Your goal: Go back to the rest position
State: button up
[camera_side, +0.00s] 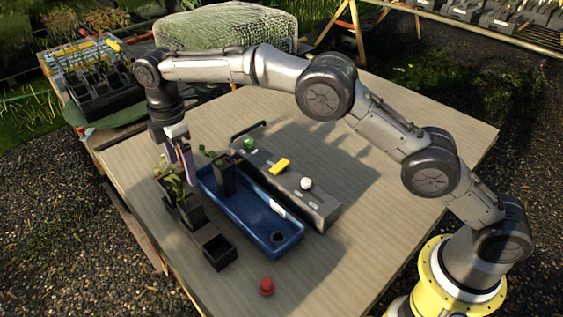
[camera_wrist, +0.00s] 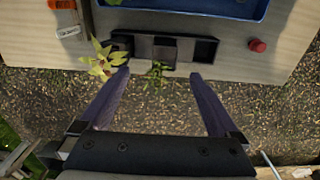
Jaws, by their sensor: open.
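My gripper (camera_side: 182,168) points down at the left end of a black pot holder on the table. In the wrist view my gripper (camera_wrist: 160,74) is open, its two bluish fingers wide apart with nothing held between them. The black pot holder (camera_side: 219,248) carries small potted plants (camera_side: 176,186) and has an empty square cell at its near end. In the wrist view the holder (camera_wrist: 204,50) lies beyond the fingertips, with one leafy plant (camera_wrist: 103,62) near the left finger and another plant (camera_wrist: 156,74) between the fingertips in the picture. Exact finger clearance cannot be told.
A blue tray (camera_side: 262,222) holds one potted plant (camera_side: 222,177). Beside it stands a grey box (camera_side: 318,207) with green, yellow and white parts on top. A red knob (camera_side: 266,287) is near the table's front edge. The table's right side (camera_side: 400,200) is clear.

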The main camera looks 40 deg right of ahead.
jog(key=s+d+r+m+t+y, duration=0.1)
jog(key=s+d+r+m+t, duration=0.15)
jog(key=d+r, duration=0.65)
jog(key=s+d+r+m+t, duration=0.1)
jog(key=s+d+r, duration=0.35)
jog(key=r, duration=0.85)
jog(key=s+d+r+m, duration=0.2)
jog(key=s+d+r, duration=0.2)
jog(key=s+d, duration=0.35)
jog(key=s+d+f+m+t, duration=0.1)
jog(key=s+d+f+m, duration=0.15)
jog(key=s, duration=0.55)
jog(key=s+d+f+m+t, duration=0.1)
jog(key=s+d+m, duration=0.2)
jog(key=s, duration=0.5)
jog(key=s+d+f+m+h, duration=0.1)
jog(key=s+f+m, duration=0.5)
jog(key=f, duration=0.5)
jog(key=shift+s+d+f+m, duration=0.2)
jog(key=shift+s+m, duration=0.2)
jog(key=shift+s, duration=0.5)
